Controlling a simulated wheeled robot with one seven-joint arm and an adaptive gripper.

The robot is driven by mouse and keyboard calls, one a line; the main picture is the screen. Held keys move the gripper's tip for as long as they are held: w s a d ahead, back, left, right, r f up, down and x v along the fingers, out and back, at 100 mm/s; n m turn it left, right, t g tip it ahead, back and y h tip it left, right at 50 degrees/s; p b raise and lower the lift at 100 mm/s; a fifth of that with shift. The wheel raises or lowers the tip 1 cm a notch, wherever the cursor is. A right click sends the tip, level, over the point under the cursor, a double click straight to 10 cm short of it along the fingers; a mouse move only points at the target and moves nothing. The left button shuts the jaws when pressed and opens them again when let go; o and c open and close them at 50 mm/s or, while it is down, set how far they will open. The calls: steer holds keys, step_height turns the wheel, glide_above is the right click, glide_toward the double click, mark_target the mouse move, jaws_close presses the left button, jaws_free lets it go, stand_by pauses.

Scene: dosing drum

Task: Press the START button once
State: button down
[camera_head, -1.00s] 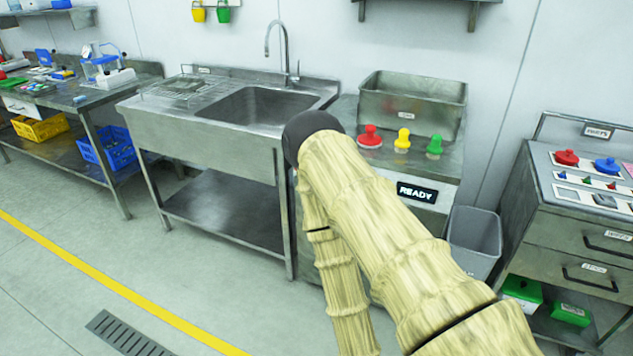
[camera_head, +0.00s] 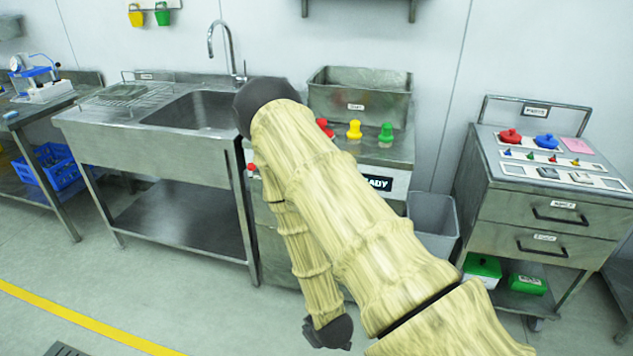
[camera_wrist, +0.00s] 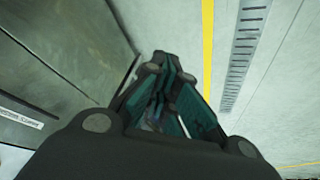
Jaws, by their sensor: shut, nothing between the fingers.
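The machine with the READY display (camera_head: 379,183) stands right of the sink, partly hidden behind my arm. Red (camera_head: 325,128), yellow (camera_head: 354,130) and green (camera_head: 386,133) knobs stand on its top. A small red button (camera_head: 251,167) shows at its front left edge; no START lettering is readable. My gripper (camera_head: 331,335) hangs low in front of the machine, well below the knobs and apart from them. In the wrist view my gripper (camera_wrist: 163,62) is shut and empty, pointing over the floor, with no button in sight.
A metal bin (camera_head: 360,103) sits behind the knobs. A grey waste bin (camera_head: 433,222) and a drawer cart (camera_head: 525,215) stand to the right, the sink table (camera_head: 150,135) to the left. The wrist view shows a metal panel (camera_wrist: 60,60) close on the left. The front floor is clear.

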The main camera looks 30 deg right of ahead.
steer(key=w+d+r+n+t+b, duration=0.1)
steer(key=w+d+r+n+t, duration=0.15)
steer(key=w+d+r, duration=0.45)
steer(key=w+d+r+n+t+b, duration=0.1)
steer(key=w+d+r+t+b, duration=0.2)
steer(key=w, duration=0.8)
steer(key=w+d+r+n+t, duration=0.1)
steer(key=w+d+r+t, duration=0.1)
steer(key=w+r, duration=0.2)
steer(key=w+d+r+n+t+b, duration=0.1)
steer(key=w+r, duration=0.4)
steer(key=r, duration=0.5)
steer(key=shift+w+d+n+t, duration=0.25)
steer(key=shift+d+n+t, duration=0.4)
steer(key=shift+d+t, duration=0.6)
steer(key=shift+w+d, duration=0.1)
steer(key=w+d, duration=0.5)
steer(key=d, duration=0.1)
steer(key=shift+w+d+b, duration=0.25)
steer(key=shift+b, duration=0.1)
steer(key=shift+w, duration=0.1)
steer(key=shift+w+d, duration=0.15)
steer(key=shift+d, duration=0.15)
